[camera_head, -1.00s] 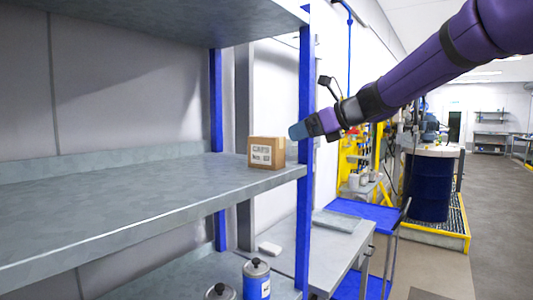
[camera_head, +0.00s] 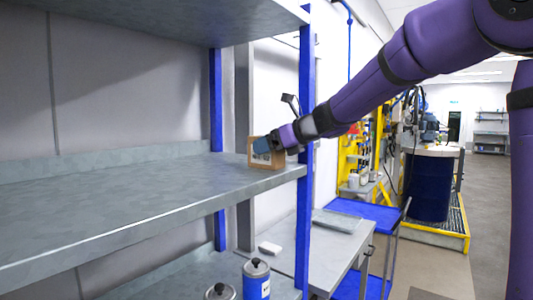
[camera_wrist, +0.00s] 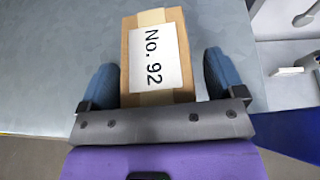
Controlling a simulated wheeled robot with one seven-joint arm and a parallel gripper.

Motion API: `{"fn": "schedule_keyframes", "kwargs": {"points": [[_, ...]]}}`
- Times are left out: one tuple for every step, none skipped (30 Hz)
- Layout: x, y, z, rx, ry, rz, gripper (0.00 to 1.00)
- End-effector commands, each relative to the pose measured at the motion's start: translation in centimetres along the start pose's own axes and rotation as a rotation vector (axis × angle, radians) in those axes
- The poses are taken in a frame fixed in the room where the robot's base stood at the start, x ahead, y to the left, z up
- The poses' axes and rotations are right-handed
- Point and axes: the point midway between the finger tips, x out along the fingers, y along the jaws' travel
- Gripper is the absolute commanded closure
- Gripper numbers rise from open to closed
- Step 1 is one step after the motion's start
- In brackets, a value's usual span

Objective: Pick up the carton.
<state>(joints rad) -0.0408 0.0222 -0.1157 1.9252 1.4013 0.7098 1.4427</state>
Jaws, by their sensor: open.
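The carton (camera_head: 279,162) is a small brown box at the right end of the grey middle shelf (camera_head: 130,200). In the wrist view the carton (camera_wrist: 157,55) shows a white label reading "No. 92" and pale tape. My gripper (camera_head: 262,146) is at the carton in the head view and hides part of its front. In the wrist view my gripper (camera_wrist: 163,75) is open, with one blue-grey finger on each side of the carton. A narrow gap shows beside each finger, wider on the right. The carton rests on the shelf.
A blue shelf post (camera_head: 304,120) stands just right of the carton, close to my arm. Another shelf (camera_head: 150,20) hangs above. Canisters (camera_head: 256,278) stand on the shelf below. The middle shelf is clear to the left.

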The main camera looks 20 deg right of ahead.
Motion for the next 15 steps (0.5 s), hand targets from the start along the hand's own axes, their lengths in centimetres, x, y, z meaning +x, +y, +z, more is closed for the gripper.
{"fn": "schedule_keyframes", "kwargs": {"points": [[0.11, 0.01, 0.03, -0.001, 0.000, 0.000, 0.12], [0.12, 0.00, 0.03, -0.001, 0.000, 0.000, 0.12], [0.09, 0.00, 0.03, -0.001, -0.001, 0.000, 0.12], [0.08, 0.00, 0.03, -0.001, 0.000, 0.000, 0.12], [0.08, 0.00, 0.03, -0.001, 0.000, 0.000, 0.12], [0.07, 0.00, 0.02, -0.001, 0.000, 0.000, 0.14], [0.07, 0.00, 0.02, -0.001, 0.000, 0.000, 0.21], [0.07, 0.00, 0.02, -0.001, 0.000, 0.000, 0.28], [0.06, 0.00, 0.02, -0.001, 0.000, 0.000, 0.37], [0.06, 0.00, 0.02, -0.001, 0.000, 0.000, 0.44], [0.06, 0.00, 0.01, -0.001, 0.000, 0.000, 0.51], [0.05, 0.00, 0.01, -0.001, 0.000, 0.000, 0.60], [0.05, 0.00, 0.01, -0.001, 0.000, 0.000, 0.67], [0.05, 0.00, 0.01, -0.001, 0.000, 0.000, 0.70], [0.04, 0.00, 0.04, -0.001, -0.001, 0.000, 0.70]]}}
